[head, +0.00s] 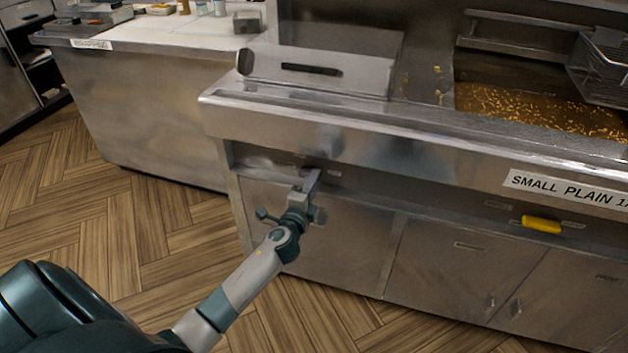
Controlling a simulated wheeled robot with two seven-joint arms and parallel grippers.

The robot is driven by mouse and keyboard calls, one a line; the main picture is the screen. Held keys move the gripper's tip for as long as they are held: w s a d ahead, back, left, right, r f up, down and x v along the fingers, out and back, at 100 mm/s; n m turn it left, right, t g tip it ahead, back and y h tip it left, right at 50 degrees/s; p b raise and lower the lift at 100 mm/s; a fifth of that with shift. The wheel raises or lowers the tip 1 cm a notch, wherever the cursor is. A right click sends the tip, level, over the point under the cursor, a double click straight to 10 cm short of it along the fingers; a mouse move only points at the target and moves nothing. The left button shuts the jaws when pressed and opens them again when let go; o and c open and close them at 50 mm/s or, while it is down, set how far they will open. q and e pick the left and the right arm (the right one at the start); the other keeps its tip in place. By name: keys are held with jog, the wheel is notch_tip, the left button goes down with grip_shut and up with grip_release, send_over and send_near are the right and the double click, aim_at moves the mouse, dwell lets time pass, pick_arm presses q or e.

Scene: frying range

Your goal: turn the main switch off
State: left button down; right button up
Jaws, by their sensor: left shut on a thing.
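My left gripper (312,182) is at the recessed strip under the fryer's front ledge, near its left end. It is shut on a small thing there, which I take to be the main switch. The switch itself is hidden behind the fingers, so its position cannot be read. A small label (335,173) shows on the strip just right of the fingers. My right gripper is not in view.
The fryer (330,130) has a vat of oil with floating bits (535,108) and a wire basket (608,65). A yellow handle (541,224) sits on the strip at right. Cabinet doors (455,265) are below. A counter (140,110) stands at left; the wooden floor (120,225) there is clear.

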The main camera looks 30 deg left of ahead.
pick_arm(q)
jog(key=shift+f, duration=0.1)
jog(key=c, duration=1.6)
grip_release()
jog(key=shift+c, duration=0.2)
jog(key=v, duration=1.7)
jog(key=shift+s+d+b, duration=0.15)
jog(key=shift+s+b, duration=0.05)
jog(key=shift+b, duration=0.2)
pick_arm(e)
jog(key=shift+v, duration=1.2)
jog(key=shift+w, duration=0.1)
